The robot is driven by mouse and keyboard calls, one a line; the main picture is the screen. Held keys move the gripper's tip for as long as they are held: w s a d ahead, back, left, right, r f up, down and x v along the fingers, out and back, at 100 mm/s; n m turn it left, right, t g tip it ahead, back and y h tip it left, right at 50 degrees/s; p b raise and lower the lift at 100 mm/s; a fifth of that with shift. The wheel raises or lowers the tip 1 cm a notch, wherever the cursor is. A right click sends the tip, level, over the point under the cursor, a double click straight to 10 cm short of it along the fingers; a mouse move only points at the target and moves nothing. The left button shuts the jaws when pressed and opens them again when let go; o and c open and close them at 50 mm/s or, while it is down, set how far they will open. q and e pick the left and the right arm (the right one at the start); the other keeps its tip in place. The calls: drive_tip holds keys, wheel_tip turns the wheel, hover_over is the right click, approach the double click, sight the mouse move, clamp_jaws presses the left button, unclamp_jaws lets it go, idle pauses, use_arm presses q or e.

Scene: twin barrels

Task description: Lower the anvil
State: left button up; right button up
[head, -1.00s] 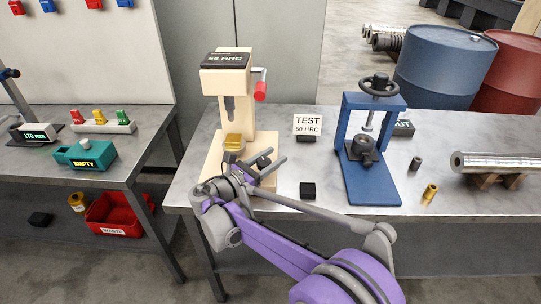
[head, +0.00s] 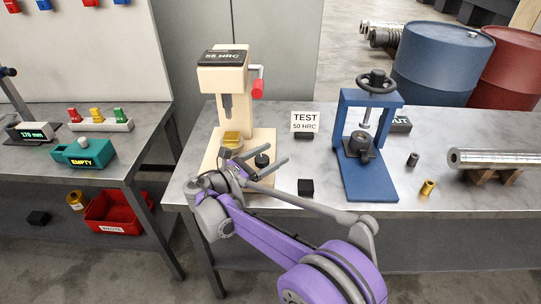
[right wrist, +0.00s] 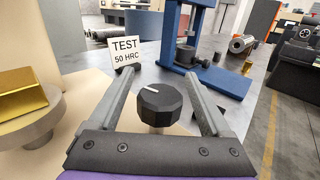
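The cream hardness tester (head: 224,75) stands on the right-hand bench and its display reads 55 HRC. A gold block (head: 231,139) sits on its round anvil (right wrist: 40,127), below the grey spindle (head: 227,104). A black faceted knob (right wrist: 160,100) with a white mark stands on the tester's base, in front of the anvil. My right gripper (right wrist: 160,72) is open, with a finger on each side of the knob and a gap on both sides. In the head view the knob (head: 262,159) shows between the fingers. My left gripper is not in view.
A TEST 50 HRC sign (head: 305,122) stands right of the tester, and a small black block (head: 306,187) lies near the front edge. A blue press (head: 369,150) stands further right. A red-handled lever (head: 258,86) sticks out of the tester's right side.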

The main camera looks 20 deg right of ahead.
sight(256, 164)
drive_tip(key=v, duration=1)
drive_tip(key=shift+s+a, duration=0.15)
drive_tip(key=shift+a, duration=0.2)
drive_tip(key=shift+a, duration=0.1)
